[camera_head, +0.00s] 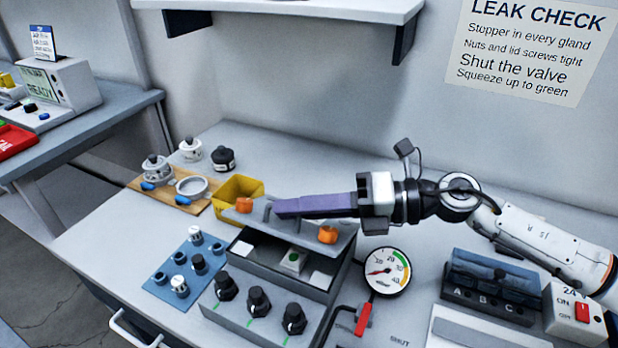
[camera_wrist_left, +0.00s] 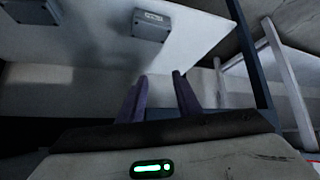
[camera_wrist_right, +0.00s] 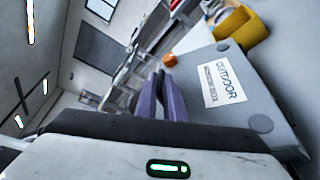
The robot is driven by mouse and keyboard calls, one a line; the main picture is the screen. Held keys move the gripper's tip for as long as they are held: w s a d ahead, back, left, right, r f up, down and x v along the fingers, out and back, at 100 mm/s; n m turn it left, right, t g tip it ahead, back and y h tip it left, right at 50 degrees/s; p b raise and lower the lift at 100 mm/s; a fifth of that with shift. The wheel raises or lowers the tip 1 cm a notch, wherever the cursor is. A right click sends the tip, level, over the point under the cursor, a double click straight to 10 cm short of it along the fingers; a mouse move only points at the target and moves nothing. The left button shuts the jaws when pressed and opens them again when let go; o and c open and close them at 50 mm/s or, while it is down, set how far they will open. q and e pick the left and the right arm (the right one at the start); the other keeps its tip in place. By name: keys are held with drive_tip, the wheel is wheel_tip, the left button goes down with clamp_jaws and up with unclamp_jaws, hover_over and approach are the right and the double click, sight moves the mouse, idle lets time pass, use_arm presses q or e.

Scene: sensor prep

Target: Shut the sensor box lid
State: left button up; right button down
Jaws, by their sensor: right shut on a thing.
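The sensor box (camera_head: 322,292) is a grey box on the bench with its top partly uncovered; a small green-and-white part and white pieces show inside. Its grey lid (camera_head: 345,240), with orange knobs (camera_head: 328,235), sits tilted above the box's back. The right wrist view shows the lid (camera_wrist_right: 205,120) with an OUTDOOR label. My right gripper (camera_head: 276,208) reaches in from the right with purple fingers at the lid's upright tab, shut on it; the fingers (camera_wrist_right: 158,75) hide the grip itself. My left gripper (camera_wrist_left: 160,76) is open and empty, out of the head view.
Three black-knobbed glands (camera_head: 259,302) line the box's front. A blue mat (camera_head: 160,292) with small fittings lies left, a yellow bin (camera_head: 226,190) behind it. A pressure gauge (camera_head: 386,270) and red-handled valve (camera_head: 363,320) stand right. The front-left bench is clear.

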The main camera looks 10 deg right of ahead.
sight(342, 249)
drive_tip(key=f+n, duration=0.1)
drive_tip(key=s+a+f+n+h+p, duration=0.1)
drive_tip(key=s+f+n, duration=0.1)
drive_tip(key=shift+s+a+f+t, duration=0.25)
drive_tip(key=shift+a+f+t, duration=0.05)
drive_tip(key=shift+a+f, duration=0.1)
use_arm(q)
drive_tip(key=shift+s+a+r+p, duration=0.2)
drive_tip(key=shift+r+p, duration=0.1)
drive_tip(key=shift+r, duration=0.3)
use_arm(e)
drive_tip(key=shift+s+a+f, duration=0.1)
drive_tip(key=shift+s+f, duration=0.1)
drive_tip(key=shift+f, duration=0.3)
drive_tip(key=shift+s+a+f, duration=0.1)
drive_tip(key=shift+s+f, duration=0.05)
drive_tip(key=shift+f, duration=0.45)
drive_tip(key=c, duration=2.2)
unclamp_jaws()
drive_tip(key=shift+s, duration=0.1)
